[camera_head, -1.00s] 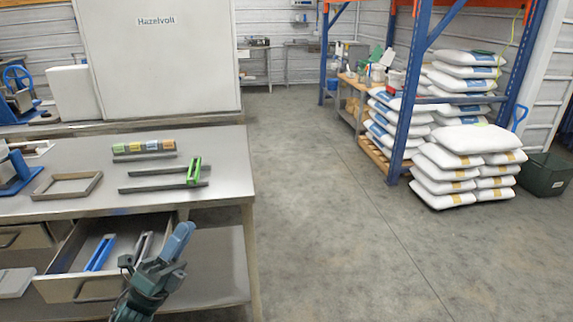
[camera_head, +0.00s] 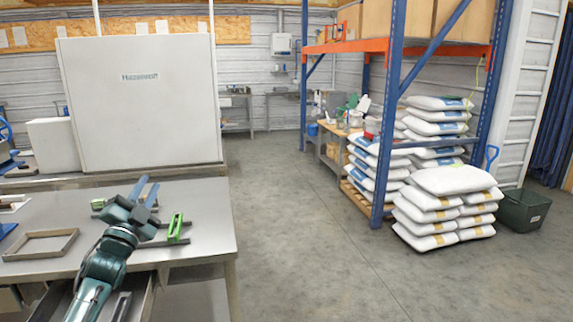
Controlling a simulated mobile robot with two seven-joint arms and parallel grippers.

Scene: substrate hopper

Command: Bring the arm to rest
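My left arm comes in from the bottom left. Its gripper (camera_head: 147,186) is over the steel table (camera_head: 205,208), with its two blue fingers apart, pointing away from me, and nothing visible between them. A green handle-like piece (camera_head: 176,228) on dark rails is just right of the gripper. My arm covers part of the rails. The open drawer (camera_head: 148,300) under the table front is partly hidden by my arm. My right gripper is not in view.
A grey rectangular frame (camera_head: 40,244) lies on the table at left. A big white cabinet (camera_head: 140,110) stands behind. Stacked white sacks (camera_head: 445,210), a blue and orange rack (camera_head: 388,110) and a dark bin (camera_head: 523,209) stand at right. The middle floor is clear.

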